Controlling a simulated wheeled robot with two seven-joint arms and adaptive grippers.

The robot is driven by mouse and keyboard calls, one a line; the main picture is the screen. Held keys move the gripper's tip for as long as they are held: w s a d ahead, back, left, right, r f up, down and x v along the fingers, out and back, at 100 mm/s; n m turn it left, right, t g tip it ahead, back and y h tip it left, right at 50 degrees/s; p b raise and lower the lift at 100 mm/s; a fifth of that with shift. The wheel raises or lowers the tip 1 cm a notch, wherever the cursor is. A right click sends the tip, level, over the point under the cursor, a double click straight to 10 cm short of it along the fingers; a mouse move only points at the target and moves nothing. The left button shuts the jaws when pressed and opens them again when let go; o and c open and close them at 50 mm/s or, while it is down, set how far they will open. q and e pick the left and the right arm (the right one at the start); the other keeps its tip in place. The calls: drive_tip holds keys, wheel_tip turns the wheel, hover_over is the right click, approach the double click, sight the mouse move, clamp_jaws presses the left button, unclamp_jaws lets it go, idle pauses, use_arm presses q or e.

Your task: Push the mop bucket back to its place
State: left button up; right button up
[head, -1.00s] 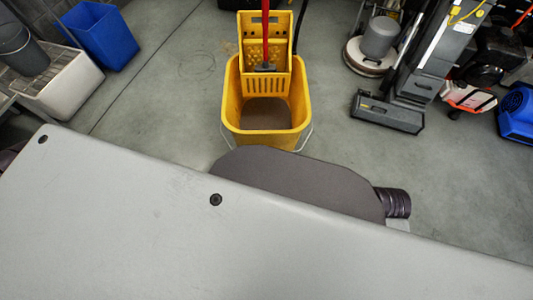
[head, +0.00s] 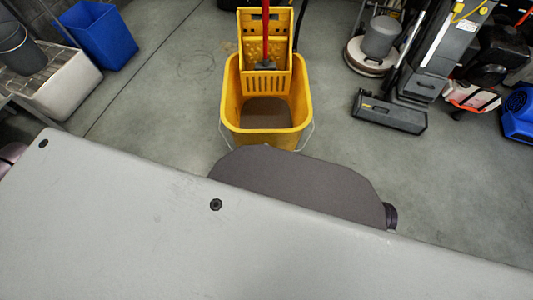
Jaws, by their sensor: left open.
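The yellow mop bucket (head: 266,133) stands upright on the floor ahead of me, near the top middle of the head view. A yellow wringer (head: 263,50) with a red handle (head: 265,18) sits at its far side. Brownish content shows at its bottom. Its near rim lies just beyond the dark front of my base, and I cannot tell the exact gap. Only a small part of my left gripper (head: 11,156) shows at the left edge, beside my grey body panel. It is open, far from the bucket; its fingertips are not clear. My right gripper is not seen.
A blue bin (head: 100,35) and a white tub (head: 60,85) stand at the left. A round floor machine (head: 375,50), an upright cleaner (head: 390,113) and a blue machine (head: 520,115) stand at the right. The floor around the bucket is clear.

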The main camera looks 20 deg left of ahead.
use_arm(q)
drive_tip(key=shift+w+d, duration=0.1)
clamp_jaws()
idle(0.4)
drive_tip(key=shift+w, duration=0.1)
